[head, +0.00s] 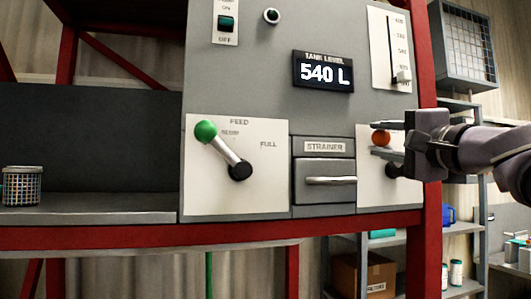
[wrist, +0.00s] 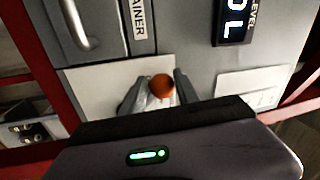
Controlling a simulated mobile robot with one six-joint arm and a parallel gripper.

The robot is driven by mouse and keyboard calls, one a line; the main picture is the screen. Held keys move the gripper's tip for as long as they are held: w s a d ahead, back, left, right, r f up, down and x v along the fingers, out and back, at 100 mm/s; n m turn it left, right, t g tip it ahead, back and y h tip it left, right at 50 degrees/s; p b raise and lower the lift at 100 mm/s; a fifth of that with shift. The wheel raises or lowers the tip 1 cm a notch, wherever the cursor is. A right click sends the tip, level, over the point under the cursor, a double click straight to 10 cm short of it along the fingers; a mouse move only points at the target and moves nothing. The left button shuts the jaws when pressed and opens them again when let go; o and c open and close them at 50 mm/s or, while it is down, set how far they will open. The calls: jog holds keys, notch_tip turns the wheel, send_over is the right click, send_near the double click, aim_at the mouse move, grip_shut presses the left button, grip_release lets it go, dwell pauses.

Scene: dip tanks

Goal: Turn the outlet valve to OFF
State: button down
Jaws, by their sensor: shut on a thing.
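The outlet valve is a lever with an orange ball knob (head: 380,138), on a white plate (head: 372,192) at the right of the panel. The knob sits above and slightly left of a dark pivot (head: 394,171). My gripper (head: 373,139) reaches in from the right, its two fingers above and below the knob, shut on it. In the wrist view the knob (wrist: 162,86) sits between the fingertips. The plate's printed labels, OFF included, are hidden or unreadable, so I cannot tell which position the lever points at.
Left of the outlet plate are the strainer drawer (head: 325,181) with its bar handle and the feed lever with a green knob (head: 206,131). The tank level display (head: 323,72) reads 540 L. A red frame post (head: 428,240) stands close right of the plate, beneath my arm.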

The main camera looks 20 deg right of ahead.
jog(key=shift+a+f+n+b, duration=0.1)
jog(key=shift+a+n+b, duration=0.05)
jog(key=shift+n+b, duration=0.25)
jog(key=c, duration=1.2)
grip_release()
jog(key=shift+o, duration=1.3)
jog(key=shift+s+d, duration=0.1)
jog(key=shift+d, duration=0.15)
jog(key=shift+a, duration=0.15)
jog(key=shift+f, duration=0.15)
